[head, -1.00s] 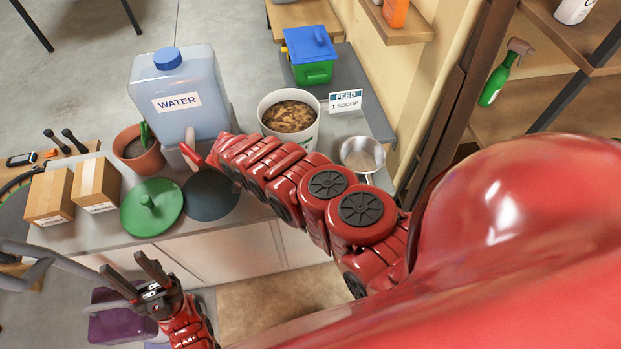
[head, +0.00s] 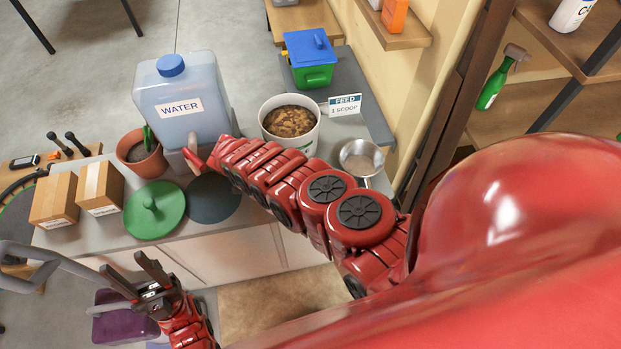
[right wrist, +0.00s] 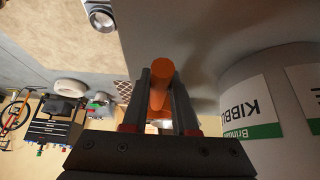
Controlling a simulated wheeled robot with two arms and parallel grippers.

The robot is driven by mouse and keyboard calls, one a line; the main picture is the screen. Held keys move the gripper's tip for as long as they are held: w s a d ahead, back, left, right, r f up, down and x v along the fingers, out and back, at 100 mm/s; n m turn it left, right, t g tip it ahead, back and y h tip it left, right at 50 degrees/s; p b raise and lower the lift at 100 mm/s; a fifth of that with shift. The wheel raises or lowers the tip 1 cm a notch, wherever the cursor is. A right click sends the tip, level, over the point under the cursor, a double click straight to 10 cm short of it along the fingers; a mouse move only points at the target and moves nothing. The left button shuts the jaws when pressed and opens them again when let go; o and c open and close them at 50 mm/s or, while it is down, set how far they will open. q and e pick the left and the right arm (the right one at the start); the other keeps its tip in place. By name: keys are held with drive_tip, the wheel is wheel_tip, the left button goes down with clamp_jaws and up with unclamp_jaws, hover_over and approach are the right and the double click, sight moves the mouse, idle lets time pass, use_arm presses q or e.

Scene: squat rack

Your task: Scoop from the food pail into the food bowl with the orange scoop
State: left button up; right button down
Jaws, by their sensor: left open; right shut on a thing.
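The food pail (head: 312,138) is a white tub holding brown kibble, at the back of the counter; its labelled side (right wrist: 245,95) fills the right of the right wrist view. My right gripper (right wrist: 162,95) is shut on the orange scoop (right wrist: 160,75), beside the pail's wall; my right arm hides both in the head view. The scoop's far end is mostly hidden. My left gripper (head: 138,277) is open and empty, low in front of the counter.
A water jug (head: 180,100), potted plant (head: 141,155), green lid (head: 154,212), dark disc (head: 212,197) and cardboard boxes (head: 100,187) occupy the counter's left. A feed sign (head: 345,105) and a blue-lidded green bin (head: 313,65) stand behind. A wall shelf (head: 400,30) is near the bowl.

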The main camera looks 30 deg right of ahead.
drive_tip(key=shift+r, duration=0.1)
idle(0.3)
drive_tip(key=shift+r+p, duration=3)
drive_tip(key=shift+p, duration=0.5)
drive_tip(key=shift+a+f, duration=0.1)
drive_tip(key=shift+f, duration=0.1)
